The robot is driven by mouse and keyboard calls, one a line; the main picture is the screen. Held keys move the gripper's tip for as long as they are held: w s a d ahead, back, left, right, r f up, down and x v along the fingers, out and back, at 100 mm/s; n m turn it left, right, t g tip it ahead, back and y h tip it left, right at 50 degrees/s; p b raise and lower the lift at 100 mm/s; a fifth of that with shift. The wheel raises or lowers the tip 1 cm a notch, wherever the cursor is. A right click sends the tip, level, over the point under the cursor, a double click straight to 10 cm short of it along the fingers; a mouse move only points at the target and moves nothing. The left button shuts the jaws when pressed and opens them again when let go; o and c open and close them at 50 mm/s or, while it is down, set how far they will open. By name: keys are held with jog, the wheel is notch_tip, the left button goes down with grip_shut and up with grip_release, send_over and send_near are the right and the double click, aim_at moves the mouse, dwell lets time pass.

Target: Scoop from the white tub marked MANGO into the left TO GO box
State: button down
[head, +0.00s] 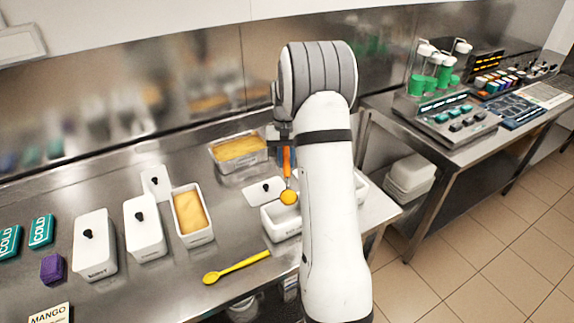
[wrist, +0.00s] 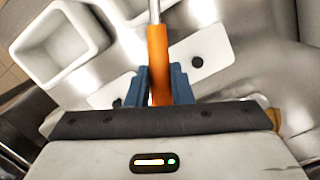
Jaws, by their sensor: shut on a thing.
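My gripper (wrist: 159,88) is shut on the orange handle of a scoop (wrist: 157,62); its blue fingers press both sides. In the head view the scoop (head: 287,163) hangs bowl down, and the bowl shows a rounded orange-yellow mass. It appears over the back edge of a white open box (head: 283,226), partly hidden by my arm; height above it is unclear. An empty white box also shows in the wrist view (wrist: 92,38). An open white tub (head: 205,240) with orange-yellow contents stands left of it; I cannot read a mark on it. A MANGO card (head: 48,313) lies front left.
A knobbed white lid (head: 254,192) lies by the box. Closed white tubs (head: 92,250) (head: 145,240), a purple block (head: 52,268) and a yellow spoon (head: 237,267) are left. Another counter (head: 440,130) stands right.

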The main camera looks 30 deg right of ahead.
jog(key=shift+s+a+r+t+h+b, duration=0.25)
jog(key=shift+r+t+b, duration=0.35)
jog(key=shift+b, duration=0.85)
jog(key=shift+s+a+r+t+h+b, duration=0.1)
jog(key=shift+s+r+t+h+b, duration=0.4)
jog(key=shift+b, duration=0.95)
jog(key=s+r+t+b, duration=0.1)
jog(key=t+b, duration=0.1)
jog(key=b, duration=0.3)
jog(key=s+a+r+t+h+b, duration=0.1)
jog(key=s+r+t+b, duration=0.1)
jog(key=b, duration=0.3)
jog(key=shift+s+a+r+h+b, duration=0.1)
jog(key=shift+a+h+b, duration=0.15)
jog(key=shift+b, duration=0.15)
jog(key=shift+s+a+r+t+h+b, duration=0.35)
jog(key=shift+s+t+b, duration=0.4)
jog(key=shift+b, duration=1.2)
jog(key=shift+s+a+r+t+h+b, duration=0.25)
jog(key=shift+s+t+b, duration=0.5)
jog(key=shift+b, duration=1.25)
jog(key=shift+s+a+r+t+h+b, duration=0.35)
jog(key=shift+s+t+b, duration=0.35)
jog(key=shift+b, duration=1.25)
jog(key=shift+w+d+r, duration=0.1)
